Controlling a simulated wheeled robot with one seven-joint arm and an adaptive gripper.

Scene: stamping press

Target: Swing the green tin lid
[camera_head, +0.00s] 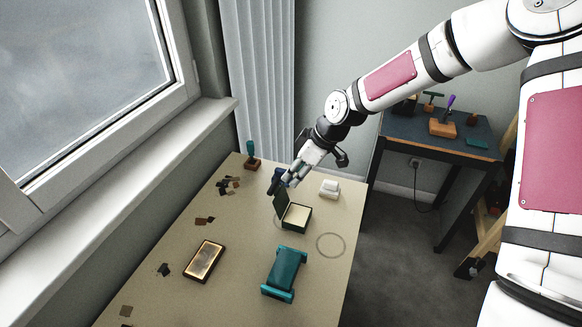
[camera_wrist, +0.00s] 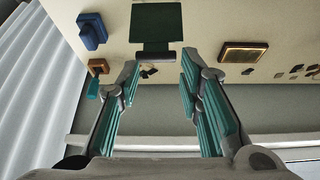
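The green tin (camera_head: 297,219) sits open on the cream table, with a pale inside. Its dark green lid (camera_head: 281,204) stands up from the tin's left side, roughly upright. The lid also shows at the top of the wrist view (camera_wrist: 156,20), in front of my fingers. My gripper (camera_head: 284,181) is just behind the lid, above the table. In the wrist view my gripper (camera_wrist: 160,72) has its two teal-padded fingers spread with nothing between them. I cannot tell whether a fingertip touches the lid; they look apart in the wrist view.
A dark blue object (camera_head: 276,182) stands close to my gripper. A wooden stamp (camera_head: 252,162) is at the far left, white blocks (camera_head: 330,187) are right. A teal press-like object (camera_head: 284,272) and a glowing framed plate (camera_head: 204,261) lie nearer. The table around the drawn circle (camera_head: 331,257) is clear.

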